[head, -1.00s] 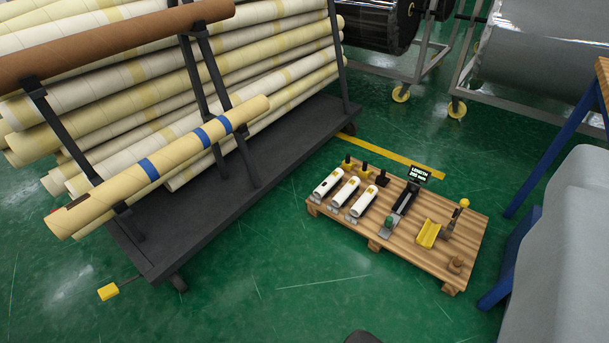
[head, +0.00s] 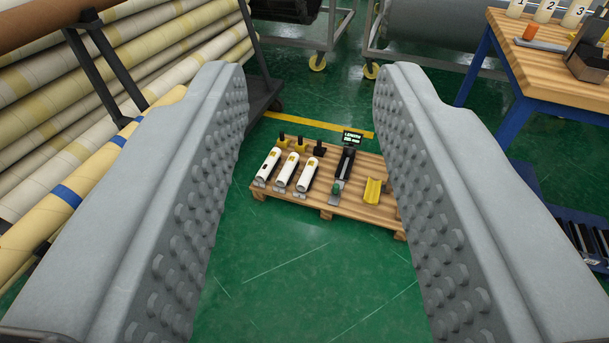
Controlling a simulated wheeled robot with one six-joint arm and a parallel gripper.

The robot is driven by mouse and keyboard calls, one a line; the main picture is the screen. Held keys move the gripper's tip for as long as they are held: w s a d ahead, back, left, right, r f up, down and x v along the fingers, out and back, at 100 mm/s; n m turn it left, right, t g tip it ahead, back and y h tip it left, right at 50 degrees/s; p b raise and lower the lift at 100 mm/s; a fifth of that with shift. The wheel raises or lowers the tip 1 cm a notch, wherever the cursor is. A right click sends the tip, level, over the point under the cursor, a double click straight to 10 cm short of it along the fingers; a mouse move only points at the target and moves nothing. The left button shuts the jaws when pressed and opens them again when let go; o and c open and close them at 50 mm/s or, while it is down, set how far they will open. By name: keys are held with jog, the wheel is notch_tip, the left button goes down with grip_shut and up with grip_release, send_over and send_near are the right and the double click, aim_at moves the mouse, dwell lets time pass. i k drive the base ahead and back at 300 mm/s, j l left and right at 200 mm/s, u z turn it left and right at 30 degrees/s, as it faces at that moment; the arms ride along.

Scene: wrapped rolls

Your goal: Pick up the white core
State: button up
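Three short white rolls lie side by side on a low wooden pallet (head: 330,208) on the floor: a left one (head: 269,163), a middle one (head: 288,168) and a right one (head: 308,174). Each has a small yellow mark. I cannot tell which, if any, is the white core. My gripper (head: 310,75) is wide open, its two grey studded fingers at the left and right of the picture. Nothing is between the fingers; the pallet shows beyond them, well apart. The right finger covers the pallet's right end.
A yellow cradle (head: 373,190) and a black holder with a display (head: 347,158) share the pallet. A rack of long wrapped rolls (head: 60,100) stands left. A blue-legged table (head: 525,80) with numbered white cylinders stands right. Green floor before the pallet is clear.

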aim_at(302, 185)
jog(key=i+j, duration=0.1)
jog(key=i, duration=0.65)
jog(key=i+j, duration=0.1)
jog(key=i, duration=0.65)
jog(key=i+j, duration=0.1)
jog(key=i, duration=0.65)
